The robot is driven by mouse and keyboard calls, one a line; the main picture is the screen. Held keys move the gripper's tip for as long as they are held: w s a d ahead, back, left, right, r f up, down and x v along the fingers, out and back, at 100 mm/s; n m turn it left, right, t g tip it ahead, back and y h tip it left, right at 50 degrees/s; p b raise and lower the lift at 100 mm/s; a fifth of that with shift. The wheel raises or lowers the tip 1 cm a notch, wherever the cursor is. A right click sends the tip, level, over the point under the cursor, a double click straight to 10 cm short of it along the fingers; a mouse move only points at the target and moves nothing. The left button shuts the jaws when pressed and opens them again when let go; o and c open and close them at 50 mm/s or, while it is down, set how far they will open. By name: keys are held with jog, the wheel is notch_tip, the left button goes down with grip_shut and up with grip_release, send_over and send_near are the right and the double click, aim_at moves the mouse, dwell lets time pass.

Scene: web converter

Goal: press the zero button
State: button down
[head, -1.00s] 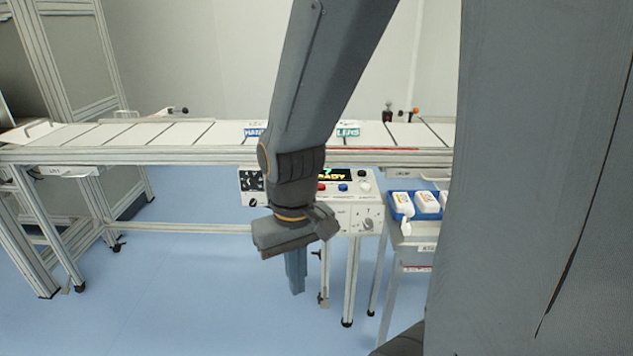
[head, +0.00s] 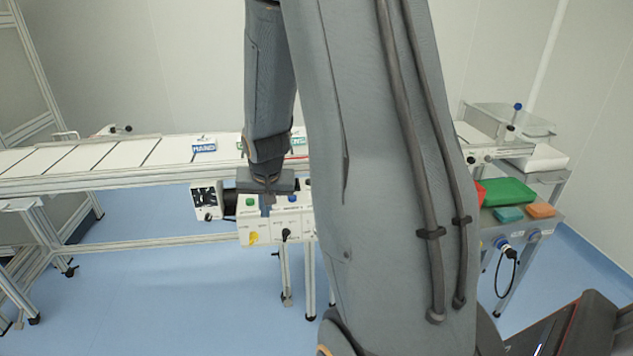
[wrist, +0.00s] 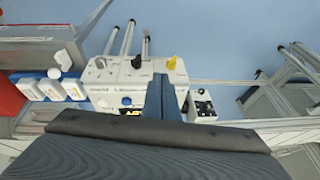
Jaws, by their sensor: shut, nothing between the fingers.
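The white control panel (head: 275,228) hangs at the front of the conveyor; it also shows in the wrist view (wrist: 110,75). In the head view, a green button (head: 250,202) and a blue button (head: 292,198) sit on its top face. The wrist view also shows the blue button (wrist: 126,101). The button labels are too small to read, so I cannot tell which is zero. My gripper (head: 267,207) is shut and empty, pointing down over the panel between the green and blue buttons. In the wrist view its fingers (wrist: 160,92) cover part of the panel. Contact cannot be told.
A yellow knob (head: 253,237) and a black knob (head: 286,235) are on the panel front. A black-and-white unit (head: 206,200) stands left of it. The conveyor (head: 100,157) runs behind. White bottles (wrist: 62,88) stand beside the panel. The floor in front is clear.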

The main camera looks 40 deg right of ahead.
jog(key=w+d+r+m+t+h+p, duration=0.1)
jog(key=w+d+r+m+t+p, duration=0.2)
jog(key=d, duration=0.7)
jog(key=m+h+p, duration=0.2)
jog(key=m+p, duration=0.2)
jog(key=p, duration=0.1)
send_over(314, 197)
jog(key=shift+w+r+t, duration=0.1)
jog(key=shift+r+t, duration=0.3)
notch_tip(314, 197, down, 8)
jog(key=b, duration=0.5)
jog(key=shift+b, duration=0.35)
jog(key=shift+f, duration=0.4)
jog(key=shift+f, duration=0.15)
jog(key=shift+f+b, duration=0.25)
jog(key=shift+b, duration=0.1)
